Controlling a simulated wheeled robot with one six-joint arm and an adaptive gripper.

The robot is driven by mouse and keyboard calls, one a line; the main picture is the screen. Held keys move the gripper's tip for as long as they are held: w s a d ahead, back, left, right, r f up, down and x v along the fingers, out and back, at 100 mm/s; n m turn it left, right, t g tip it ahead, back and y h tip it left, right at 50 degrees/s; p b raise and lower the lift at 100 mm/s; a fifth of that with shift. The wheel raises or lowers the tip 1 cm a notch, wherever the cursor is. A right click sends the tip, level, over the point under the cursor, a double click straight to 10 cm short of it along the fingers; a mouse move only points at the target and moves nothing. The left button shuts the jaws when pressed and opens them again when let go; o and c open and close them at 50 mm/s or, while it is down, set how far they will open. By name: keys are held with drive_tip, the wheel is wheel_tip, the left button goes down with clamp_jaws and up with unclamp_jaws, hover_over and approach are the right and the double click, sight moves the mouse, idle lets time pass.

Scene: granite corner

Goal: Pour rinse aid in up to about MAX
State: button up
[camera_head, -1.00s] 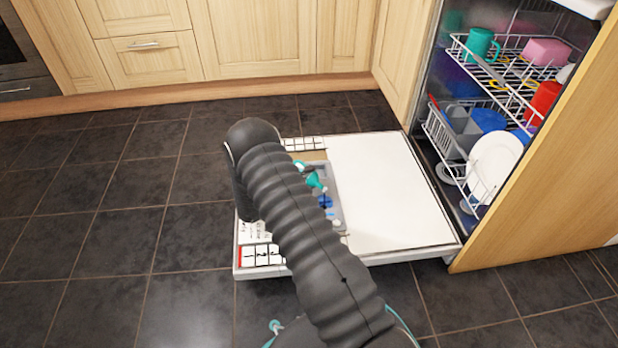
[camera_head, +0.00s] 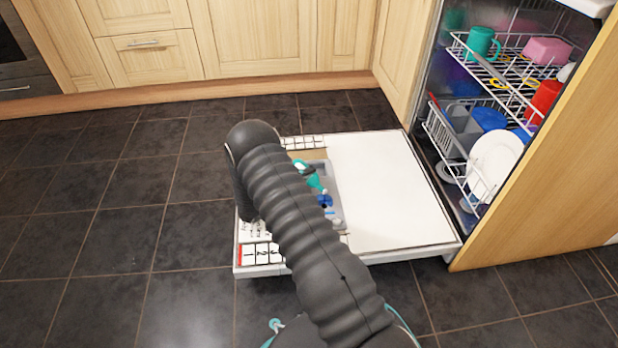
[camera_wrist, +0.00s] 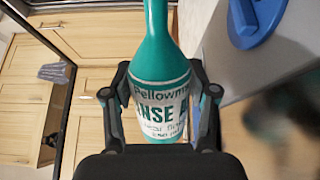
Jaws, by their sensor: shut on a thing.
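My gripper (camera_wrist: 160,112) is shut on the teal rinse aid bottle (camera_wrist: 158,65), whose white label shows in the wrist view. The bottle's narrow neck points away, toward the top of that view. In the head view the bottle (camera_head: 314,181) is tilted over the dispenser panel (camera_head: 336,187) on the open dishwasher door (camera_head: 390,190), its neck toward the blue part (camera_head: 325,201). A blue cap or lid also shows at upper right in the wrist view (camera_wrist: 252,22). My arm hides much of the panel, and the MAX mark and liquid level cannot be seen.
The dishwasher racks (camera_head: 480,130) at right hold cups, a plate and other dishes. Wooden cabinets (camera_head: 260,40) stand behind. The dark tiled floor (camera_head: 110,240) left of the door is clear.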

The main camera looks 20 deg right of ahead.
drive_tip(key=shift+r, duration=0.1)
drive_tip(key=shift+r+n, duration=0.5)
drive_tip(key=shift+n, duration=0.1)
drive_tip(key=shift+r+n, duration=0.1)
drive_tip(key=shift+n, duration=0.2)
drive_tip(key=shift+p, duration=0.3)
drive_tip(key=shift+s+d+r+n+p, duration=0.1)
drive_tip(key=shift+s+r+n+p, duration=0.2)
drive_tip(key=shift+r+n, duration=0.45)
drive_tip(key=shift+f, duration=0.2)
drive_tip(key=r+n+p, duration=0.1)
drive_tip(key=s+r+n+p, duration=0.1)
drive_tip(key=r+n+p, duration=0.2)
drive_tip(key=r+p, duration=0.1)
drive_tip(key=shift+s+d+r+n, duration=0.1)
drive_tip(key=shift+s+d+n, duration=0.1)
drive_tip(key=shift+s+n, duration=0.15)
drive_tip(key=shift+s+r+n, duration=0.1)
drive_tip(key=shift+r+n, duration=0.05)
drive_tip(key=shift+n, duration=0.25)
